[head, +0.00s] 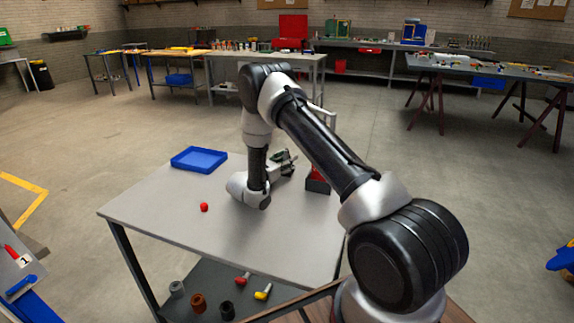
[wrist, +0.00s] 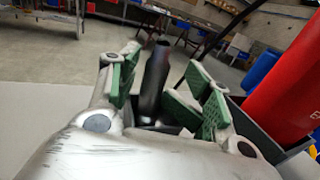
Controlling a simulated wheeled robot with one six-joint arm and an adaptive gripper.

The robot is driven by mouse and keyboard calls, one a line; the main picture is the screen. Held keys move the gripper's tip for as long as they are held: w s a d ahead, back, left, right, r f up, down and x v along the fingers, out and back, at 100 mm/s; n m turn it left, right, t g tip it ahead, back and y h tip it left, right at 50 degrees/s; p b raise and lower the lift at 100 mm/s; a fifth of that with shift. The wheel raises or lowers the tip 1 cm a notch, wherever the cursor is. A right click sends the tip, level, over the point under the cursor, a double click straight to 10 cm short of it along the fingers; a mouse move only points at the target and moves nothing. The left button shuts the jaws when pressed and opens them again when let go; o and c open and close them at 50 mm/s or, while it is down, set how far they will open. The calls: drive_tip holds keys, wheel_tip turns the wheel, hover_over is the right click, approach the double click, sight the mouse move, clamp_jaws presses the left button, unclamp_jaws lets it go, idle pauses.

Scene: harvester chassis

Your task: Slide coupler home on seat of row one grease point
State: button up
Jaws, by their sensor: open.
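My gripper (head: 285,160) is over the far side of the grey table, partly hidden by my arm in the head view. In the wrist view my gripper (wrist: 165,80) is open, its green-padded fingers spread. A dark upright cylinder (wrist: 156,78) with a narrower top shows between the fingers, apart from the pads as far as I can see. I cannot tell whether it is the coupler. A panel with a card marked 1 (head: 24,261) and a red part is at the lower left edge. I cannot make out a grease point or its seat.
The grey table (head: 150,210) holds a blue tray (head: 199,159), a small red object (head: 204,207) and a dark holder (head: 317,186). A large red cylinder (wrist: 285,85) stands close right of my gripper. Several small parts lie on the lower shelf (head: 210,270). The table's left front is mostly clear.

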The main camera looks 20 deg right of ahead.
drive_tip(key=shift+s+f, duration=0.1)
clamp_jaws()
idle(0.3)
